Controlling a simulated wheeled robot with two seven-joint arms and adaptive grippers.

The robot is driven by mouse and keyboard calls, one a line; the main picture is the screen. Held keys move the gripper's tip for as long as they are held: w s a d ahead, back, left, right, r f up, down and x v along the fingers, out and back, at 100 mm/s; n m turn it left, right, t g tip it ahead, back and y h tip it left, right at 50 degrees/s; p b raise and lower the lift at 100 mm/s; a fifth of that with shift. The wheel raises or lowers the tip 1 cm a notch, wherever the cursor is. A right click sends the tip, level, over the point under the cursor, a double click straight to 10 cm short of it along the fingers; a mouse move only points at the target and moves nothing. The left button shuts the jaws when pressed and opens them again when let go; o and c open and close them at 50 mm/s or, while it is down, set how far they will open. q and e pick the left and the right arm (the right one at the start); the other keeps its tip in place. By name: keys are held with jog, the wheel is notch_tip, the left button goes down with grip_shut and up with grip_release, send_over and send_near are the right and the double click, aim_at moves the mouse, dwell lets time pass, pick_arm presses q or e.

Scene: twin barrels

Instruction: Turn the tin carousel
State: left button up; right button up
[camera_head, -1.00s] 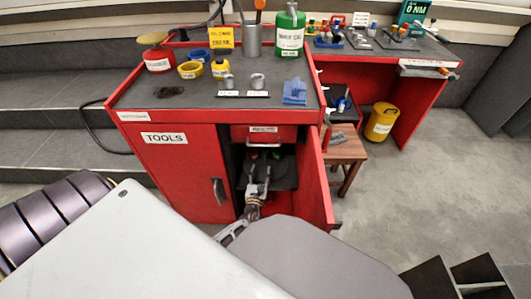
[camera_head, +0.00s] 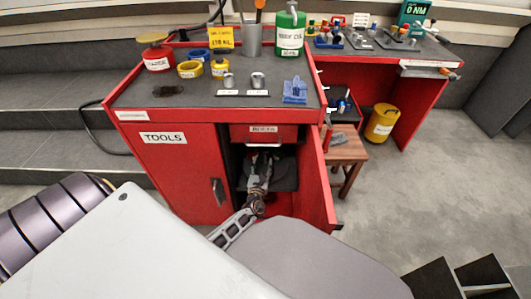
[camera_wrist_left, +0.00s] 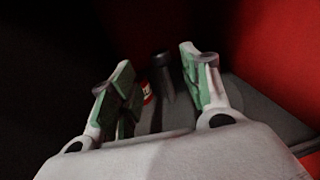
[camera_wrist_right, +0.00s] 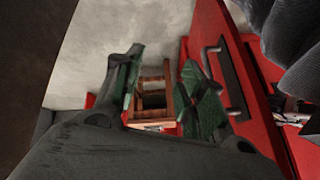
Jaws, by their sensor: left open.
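The tin carousel, a dark round disc (camera_head: 285,178), is inside the open right-hand bay of the red cabinet. My left gripper (camera_head: 258,170) reaches in over it and hides part of it. In the left wrist view the left gripper (camera_wrist_left: 157,75) is open, its green-padded fingers either side of a dark upright post (camera_wrist_left: 162,75). A red tin (camera_wrist_left: 147,93) with a pale label shows partly behind the left finger. I cannot tell whether the fingers touch anything. My right gripper (camera_wrist_right: 162,85) is open and empty, outside the cabinet, facing a wooden stool.
The open red door (camera_head: 317,190) stands close on the right of the bay, and a red drawer (camera_head: 264,132) is above it. The wooden stool (camera_head: 346,150) is to the right of the cabinet.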

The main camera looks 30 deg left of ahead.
aim_at(265, 153)
pick_arm(q)
jog(key=b+x, duration=0.2)
jog(key=x, duration=0.5)
jog(key=shift+x, duration=0.85)
pick_arm(e)
jog(key=shift+t+y, duration=0.3)
jog(key=shift+t, duration=0.1)
jog(key=shift+s+a+f, duration=0.1)
jog(key=shift+f, duration=0.75)
jog(key=shift+s+a+f, duration=0.15)
jog(key=shift+f, duration=0.7)
jog(key=shift+s+a+f, duration=0.1)
jog(key=shift+f, duration=0.75)
pick_arm(q)
jog(key=shift+c, duration=0.2)
grip_shut()
pick_arm(e)
jog(key=shift+w+a+r, duration=0.1)
jog(key=shift+w+r, duration=0.1)
jog(key=shift+w, duration=0.15)
